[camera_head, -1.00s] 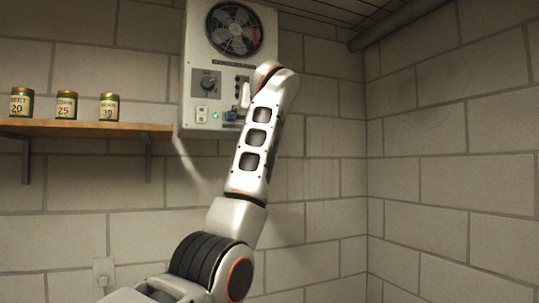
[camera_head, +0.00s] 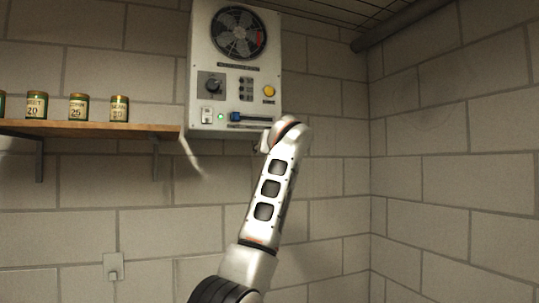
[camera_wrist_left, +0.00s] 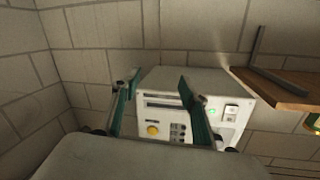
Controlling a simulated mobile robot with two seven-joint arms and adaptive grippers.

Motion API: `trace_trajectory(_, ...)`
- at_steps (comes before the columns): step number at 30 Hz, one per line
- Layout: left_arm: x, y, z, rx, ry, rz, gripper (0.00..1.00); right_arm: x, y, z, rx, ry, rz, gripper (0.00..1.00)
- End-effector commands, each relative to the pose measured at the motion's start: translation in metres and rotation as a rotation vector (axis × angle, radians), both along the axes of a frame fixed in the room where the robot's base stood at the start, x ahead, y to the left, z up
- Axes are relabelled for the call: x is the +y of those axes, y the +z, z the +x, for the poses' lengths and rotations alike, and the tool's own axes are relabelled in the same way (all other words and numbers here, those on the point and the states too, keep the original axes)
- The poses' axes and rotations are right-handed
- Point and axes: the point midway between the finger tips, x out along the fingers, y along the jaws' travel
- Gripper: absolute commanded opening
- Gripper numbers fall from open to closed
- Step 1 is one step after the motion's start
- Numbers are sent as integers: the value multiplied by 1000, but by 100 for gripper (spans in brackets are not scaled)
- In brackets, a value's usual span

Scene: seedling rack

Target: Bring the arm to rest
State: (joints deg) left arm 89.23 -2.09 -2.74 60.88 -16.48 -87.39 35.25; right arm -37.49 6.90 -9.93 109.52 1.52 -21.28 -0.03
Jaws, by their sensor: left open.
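My left arm (camera_head: 268,190) rises from the bottom of the head view, its upper end just below the lower right of the wall-mounted control box (camera_head: 200,70). In the left wrist view my left gripper (camera_wrist_left: 157,80) is open, with two dark green fingers apart and nothing between them. The box (camera_wrist_left: 170,78) appears upside down behind the fingers, and the right finger overlaps part of its face. In the head view I cannot make out the fingers. My right gripper is in neither view.
The box carries a fan (camera_head: 238,32), a dial (camera_head: 212,84), a yellow button (camera_head: 269,91) and a blue handle (camera_head: 236,117). A wooden shelf (camera_head: 100,129) with several labelled tins (camera_head: 78,106) is on the left wall. Bare block wall lies to the right.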

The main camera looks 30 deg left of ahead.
Motion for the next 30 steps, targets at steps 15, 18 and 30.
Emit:
trace_trajectory(15, -1, -14, 6, 12, -7, 3, 44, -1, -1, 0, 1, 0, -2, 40)
trace_trajectory(18, -4, -53, 21, 42, -33, 12, 44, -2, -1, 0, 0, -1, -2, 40)
trace_trajectory(30, -36, -320, 62, 206, -228, 58, 44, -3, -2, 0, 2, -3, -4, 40)
